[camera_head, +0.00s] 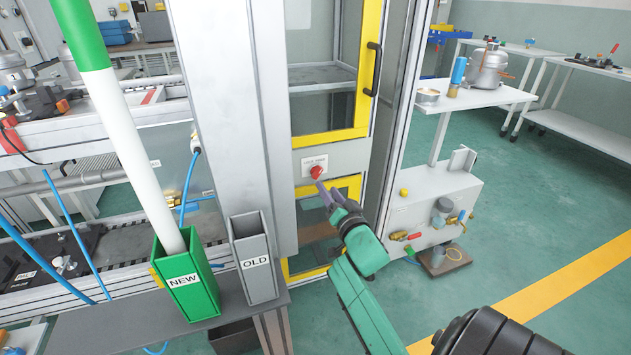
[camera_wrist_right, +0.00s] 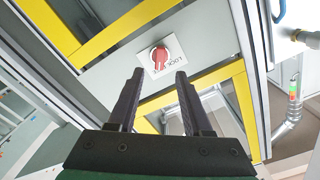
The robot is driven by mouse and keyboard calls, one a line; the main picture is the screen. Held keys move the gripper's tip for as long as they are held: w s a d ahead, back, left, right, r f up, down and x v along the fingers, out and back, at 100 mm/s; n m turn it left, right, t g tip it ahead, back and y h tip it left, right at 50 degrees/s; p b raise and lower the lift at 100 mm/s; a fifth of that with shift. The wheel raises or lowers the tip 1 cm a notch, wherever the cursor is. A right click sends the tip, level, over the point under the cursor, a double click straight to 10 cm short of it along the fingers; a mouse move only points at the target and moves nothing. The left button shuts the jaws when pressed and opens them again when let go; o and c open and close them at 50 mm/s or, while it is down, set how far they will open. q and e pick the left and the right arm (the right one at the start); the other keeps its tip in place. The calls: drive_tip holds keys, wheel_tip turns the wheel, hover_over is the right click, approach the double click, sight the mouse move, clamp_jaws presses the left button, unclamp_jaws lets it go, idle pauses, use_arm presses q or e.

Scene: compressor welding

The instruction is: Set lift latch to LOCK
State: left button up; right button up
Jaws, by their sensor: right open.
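The lift latch is a red knob (camera_head: 317,172) on a small white label plate (camera_head: 314,162), set in the grey panel between two yellow door frames. In the right wrist view the red knob (camera_wrist_right: 159,57) sits just beyond the fingertips, roughly centred between them. My left gripper is not in view.
A black door handle (camera_head: 373,70) is above right of the knob. A grey box with valves (camera_head: 435,215) stands right of the cabinet. Green NEW (camera_head: 188,280) and grey OLD (camera_head: 254,262) holders stand at left. Open green floor lies to the right.

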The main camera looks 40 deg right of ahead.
sight(318, 175)
drive_tip(key=b+x, duration=0.1)
drive_tip(key=x, duration=0.6)
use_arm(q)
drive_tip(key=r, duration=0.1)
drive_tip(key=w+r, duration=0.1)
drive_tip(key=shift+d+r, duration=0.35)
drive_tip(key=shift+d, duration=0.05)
use_arm(e)
clamp_jaws()
